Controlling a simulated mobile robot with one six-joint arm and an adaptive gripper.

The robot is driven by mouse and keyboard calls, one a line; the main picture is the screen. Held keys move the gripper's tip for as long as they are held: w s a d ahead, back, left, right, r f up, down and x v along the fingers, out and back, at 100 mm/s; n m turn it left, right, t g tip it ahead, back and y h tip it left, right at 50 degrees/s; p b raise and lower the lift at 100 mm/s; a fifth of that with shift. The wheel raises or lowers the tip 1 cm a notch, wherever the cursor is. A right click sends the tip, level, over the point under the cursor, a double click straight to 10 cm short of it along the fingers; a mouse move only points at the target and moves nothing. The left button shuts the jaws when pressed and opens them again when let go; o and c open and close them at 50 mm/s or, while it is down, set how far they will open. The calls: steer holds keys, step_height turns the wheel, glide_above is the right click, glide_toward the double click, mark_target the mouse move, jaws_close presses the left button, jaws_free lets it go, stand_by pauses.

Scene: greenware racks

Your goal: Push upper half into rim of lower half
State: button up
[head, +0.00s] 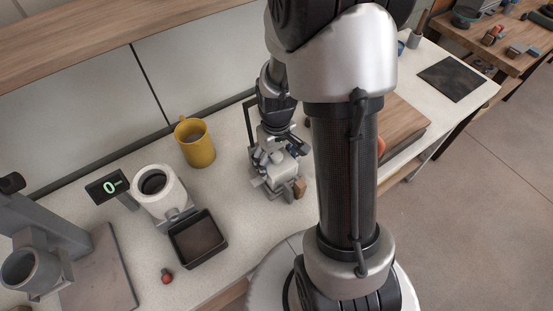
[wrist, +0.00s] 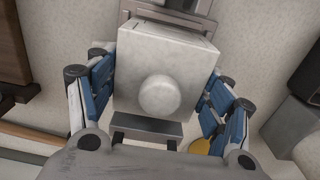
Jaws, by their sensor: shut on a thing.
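The upper half, a pale grey block (wrist: 140,60) with a round knob on its top face, fills the middle of the wrist view. My gripper (wrist: 162,88) is shut on it, with blue-padded fingers at its left and right sides. In the head view my gripper (head: 273,157) points down at the pale block (head: 282,172) on the bench. Grey metal parts of a fixture (wrist: 148,126) show beyond two sides of the block. The lower half is hidden or cannot be told apart under the block, so I cannot tell whether the two halves touch.
A small brown block (head: 299,187) sits at the fixture's right. A yellow mug (head: 195,150), a white cylindrical vessel (head: 160,205), a dark tray (head: 174,238) and a small red-topped item (head: 167,276) stand to the left. The counter between mug and fixture is clear.

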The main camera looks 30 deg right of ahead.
mark_target(276, 155)
stand_by(0.3)
steer(key=o, duration=1.3)
steer(key=shift+o, duration=0.2)
steer(key=shift+r, duration=0.1)
step_height(276, 155, up, 12)
steer(key=shift+f, duration=0.1)
